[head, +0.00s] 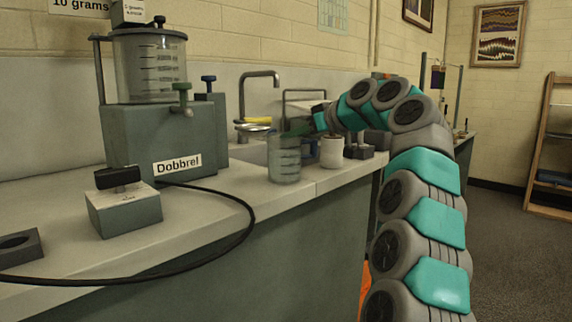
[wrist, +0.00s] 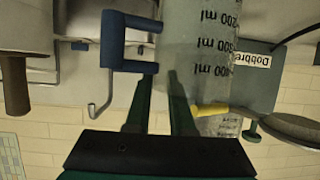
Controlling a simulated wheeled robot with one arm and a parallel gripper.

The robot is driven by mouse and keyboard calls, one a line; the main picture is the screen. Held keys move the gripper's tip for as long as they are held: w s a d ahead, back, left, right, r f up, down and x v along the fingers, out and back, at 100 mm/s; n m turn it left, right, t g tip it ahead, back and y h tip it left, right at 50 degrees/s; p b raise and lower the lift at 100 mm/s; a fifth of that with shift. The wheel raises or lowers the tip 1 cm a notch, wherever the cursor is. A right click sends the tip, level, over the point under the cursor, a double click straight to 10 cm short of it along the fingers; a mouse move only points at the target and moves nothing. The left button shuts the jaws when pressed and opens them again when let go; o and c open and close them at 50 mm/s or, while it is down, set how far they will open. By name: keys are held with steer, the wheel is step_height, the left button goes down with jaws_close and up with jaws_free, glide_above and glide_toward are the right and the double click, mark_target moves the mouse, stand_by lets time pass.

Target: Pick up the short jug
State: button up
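The short jug (head: 284,160) is a clear, graduated vessel standing on the grey counter beside the sink. In the wrist view the jug (wrist: 203,40) shows ml marks and a blue C-shaped handle (wrist: 110,45) on its left. My gripper (head: 298,131) is at the jug's upper part in the head view. In the wrist view my gripper (wrist: 158,78) has two dark green fingers apart, with a gap between them. One fingertip is by the handle's lower arm; the other overlaps the jug's edge. I cannot tell whether either touches. The jug's far side is hidden.
A Dobbrel machine (head: 150,135) with a clear tank stands left of the jug. A scale-like box (head: 124,208) and a black cable are nearer. A white pot (head: 331,152) is close on the right. A tap (head: 262,77) and yellow item (head: 257,120) are behind.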

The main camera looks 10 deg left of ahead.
jaws_close()
steer(key=shift+f, duration=0.1)
stand_by(0.8)
